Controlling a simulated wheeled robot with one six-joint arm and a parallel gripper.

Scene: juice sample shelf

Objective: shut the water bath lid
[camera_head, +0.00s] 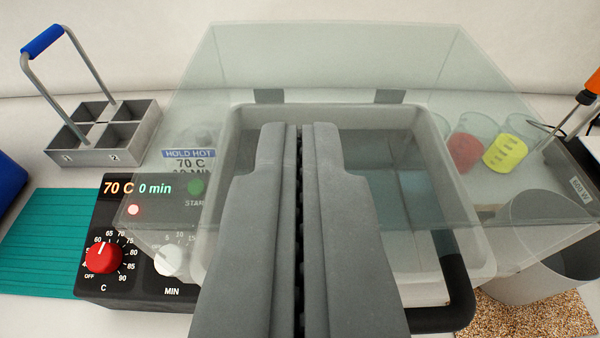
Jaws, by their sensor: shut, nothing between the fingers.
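The water bath has a pale rounded basin (485,262) with a grey interior, and a control box (125,245) on its left. Its clear, greenish lid (335,60) spreads over the basin and past its sides. Two dark hinge-like tabs show at the back. The lid's near edge appears raised towards me, so it looks at least partly open; the exact angle is hard to tell. A black curved handle (465,295) hangs by the near right edge, partly hidden behind my gripper. My gripper (298,130) is shut and empty, in front of the lid's middle; contact cannot be told.
A grey divided rack (105,130) with a blue-topped handle stands at the left, near a teal mat (40,240). Red (466,150) and yellow (505,152) labelled vessels show through the lid. A grey cylinder (545,240) stands on a speckled mat (545,315) at the right.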

